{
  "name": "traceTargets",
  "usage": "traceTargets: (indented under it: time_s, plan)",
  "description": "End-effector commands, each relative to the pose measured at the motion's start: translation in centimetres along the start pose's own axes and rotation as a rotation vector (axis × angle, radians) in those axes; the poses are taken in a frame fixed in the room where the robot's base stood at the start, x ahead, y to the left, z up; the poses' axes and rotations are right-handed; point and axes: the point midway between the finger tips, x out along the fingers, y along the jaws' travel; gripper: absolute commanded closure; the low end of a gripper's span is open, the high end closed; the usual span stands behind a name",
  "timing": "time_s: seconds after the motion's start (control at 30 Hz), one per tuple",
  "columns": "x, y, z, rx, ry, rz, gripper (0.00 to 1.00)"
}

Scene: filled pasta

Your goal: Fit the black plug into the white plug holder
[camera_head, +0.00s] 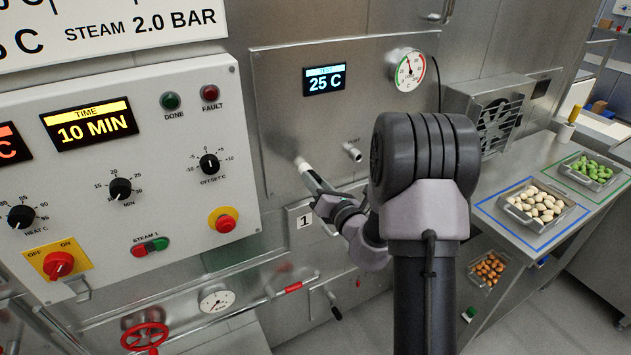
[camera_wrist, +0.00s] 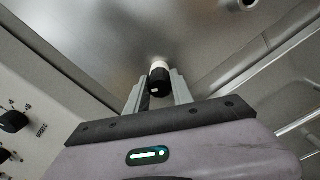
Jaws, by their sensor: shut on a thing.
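My gripper (camera_head: 314,180) reaches to the steel wall panel below the 25 C display. In the wrist view its two fingers (camera_wrist: 158,92) are closed on the black plug (camera_wrist: 157,82), a short dark cylinder. A white cylindrical piece, which looks like the plug holder (camera_wrist: 160,64), shows directly beyond the plug, in line with it. In the head view this white piece (camera_head: 302,164) shows at the fingertips, close to the panel. The plug is mostly hidden by the fingers there. I cannot tell whether plug and holder are joined or only lined up.
A short pale stub (camera_head: 352,152) sticks out of the panel just right of the gripper. The control box (camera_head: 140,190) with knobs is on the left. A steel counter (camera_head: 508,208) with food trays stands at the right.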

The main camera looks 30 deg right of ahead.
Motion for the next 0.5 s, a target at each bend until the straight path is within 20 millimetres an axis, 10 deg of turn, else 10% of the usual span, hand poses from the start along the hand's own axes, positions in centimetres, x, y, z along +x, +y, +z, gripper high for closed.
traceTargets:
  time_s: [0.27,0.3,0.5]
  plan:
    - [0.11,0.03,0.08,0.000,-0.002,0.001,1.00]
    - [0.11,0.03,0.08,0.000,-0.002,0.001,0.66]
    - [0.10,0.03,0.06,0.000,-0.001,0.001,0.46]
